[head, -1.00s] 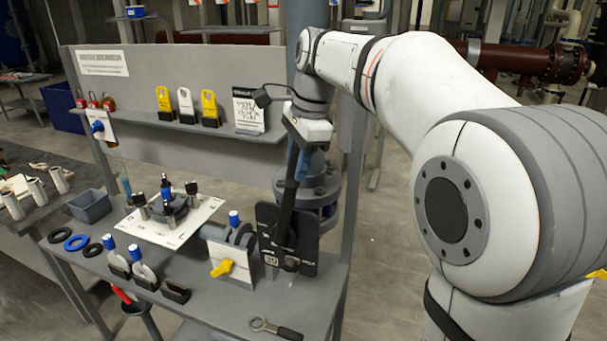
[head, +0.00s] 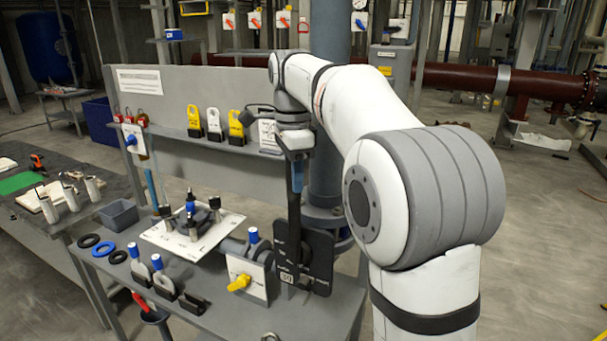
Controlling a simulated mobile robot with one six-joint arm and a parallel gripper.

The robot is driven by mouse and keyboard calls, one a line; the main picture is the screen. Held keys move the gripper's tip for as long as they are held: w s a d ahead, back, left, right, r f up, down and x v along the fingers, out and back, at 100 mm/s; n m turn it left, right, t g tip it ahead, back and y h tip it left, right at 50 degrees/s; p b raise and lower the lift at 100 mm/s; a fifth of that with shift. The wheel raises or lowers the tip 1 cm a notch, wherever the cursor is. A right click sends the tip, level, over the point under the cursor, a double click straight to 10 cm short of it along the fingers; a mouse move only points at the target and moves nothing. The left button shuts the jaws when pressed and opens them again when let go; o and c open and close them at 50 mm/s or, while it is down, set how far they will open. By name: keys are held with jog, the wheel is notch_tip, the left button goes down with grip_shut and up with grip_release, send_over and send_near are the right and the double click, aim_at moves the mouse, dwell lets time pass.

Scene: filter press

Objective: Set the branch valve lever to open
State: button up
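A long black lever (head: 294,222) stands nearly upright in front of a dark plate (head: 319,262) with pale markings, at the right end of the bench. I take it for the branch valve lever; the markings are too small to read. A blue part (head: 298,176) shows near its upper end. My gripper (head: 297,155) points down at the lever's top, at or against the blue part. Its fingers are not clear, so I cannot tell whether they grip the lever. A smaller yellow handle (head: 239,283) sits on a white plate left of the lever.
The grey bench (head: 235,318) also holds a white board (head: 215,233) with dark knobs, rings and blue-topped pieces. A shelf (head: 180,131) with yellow and white tags is behind. A thick vertical pipe (head: 330,110) stands close behind the lever.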

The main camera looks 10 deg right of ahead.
jog(key=shift+o, duration=1.4)
jog(key=shift+w+a+f, duration=0.15)
jog(key=shift+a+f, duration=0.05)
jog(key=shift+a, duration=0.1)
jog(key=shift+o, duration=0.8)
jog(key=shift+d, duration=0.1)
jog(key=shift+d+r, duration=0.15)
jog(key=shift+r, duration=3.9)
